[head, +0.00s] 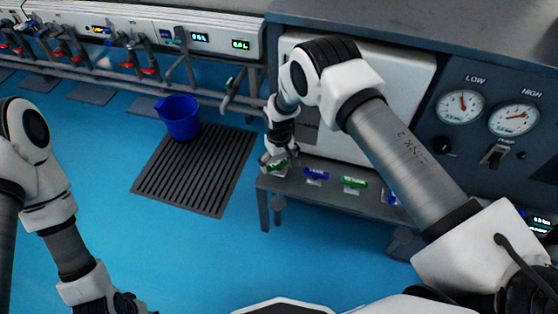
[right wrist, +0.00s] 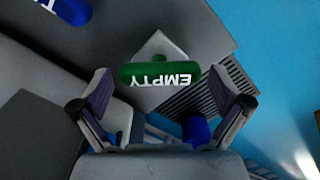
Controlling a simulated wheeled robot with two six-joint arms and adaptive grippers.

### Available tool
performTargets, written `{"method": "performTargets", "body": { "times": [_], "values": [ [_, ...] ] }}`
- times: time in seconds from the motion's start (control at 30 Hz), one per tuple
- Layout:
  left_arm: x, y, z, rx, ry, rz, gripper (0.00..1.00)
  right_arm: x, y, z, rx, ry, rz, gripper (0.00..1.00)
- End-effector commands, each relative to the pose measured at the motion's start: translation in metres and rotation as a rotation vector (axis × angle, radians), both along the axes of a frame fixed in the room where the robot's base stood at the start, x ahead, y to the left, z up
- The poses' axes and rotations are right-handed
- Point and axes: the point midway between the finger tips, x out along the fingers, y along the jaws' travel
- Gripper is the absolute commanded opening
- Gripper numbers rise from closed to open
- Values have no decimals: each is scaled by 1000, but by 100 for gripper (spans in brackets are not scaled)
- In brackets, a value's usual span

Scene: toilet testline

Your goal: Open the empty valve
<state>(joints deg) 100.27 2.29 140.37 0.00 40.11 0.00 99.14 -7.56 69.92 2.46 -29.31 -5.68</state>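The empty valve has a green handle marked EMPTY (right wrist: 160,76), upside down in the right wrist view, on a pale square plate. In the head view a bit of this green handle (head: 278,167) shows under my right gripper (head: 276,161), at the left end of the shelf. In the right wrist view my right gripper (right wrist: 160,110) is open, with a finger on either side below the handle and nothing between them. I cannot tell whether they touch it. My left gripper (head: 122,303) is at the bottom left of the head view, partly cut off.
A blue handle (head: 316,173) and another green handle (head: 354,182) sit to the right along the grey shelf. A blue bucket (head: 180,117) stands at the floor grate (head: 195,180). Gauges (head: 460,106) are on the panel at right. Blue floor lies open in front.

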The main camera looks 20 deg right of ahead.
Motion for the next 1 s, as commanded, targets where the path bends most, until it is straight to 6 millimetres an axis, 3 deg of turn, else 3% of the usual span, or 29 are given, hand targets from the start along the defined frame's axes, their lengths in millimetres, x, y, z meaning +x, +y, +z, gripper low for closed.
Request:
{"method": "performTargets", "body": {
  "times": [0.33, 0.7, 0.83, 1.0],
  "values": [
    [0, 0, 0, 0, 0, 0, 40, 2, 0, 12, 0, -4, 0, 100],
    [0, 0, 0, 0, 0, 0, 40, 2, 0, 99, 0, -4, 0, 100],
    [0, 0, 0, 0, 0, 0, 40, 1, 0, 116, 0, -1, -1, 100],
    [0, 0, 0, 0, 0, 0, 40, 1, 0, 121, 0, 0, -1, 100]
  ]
}}
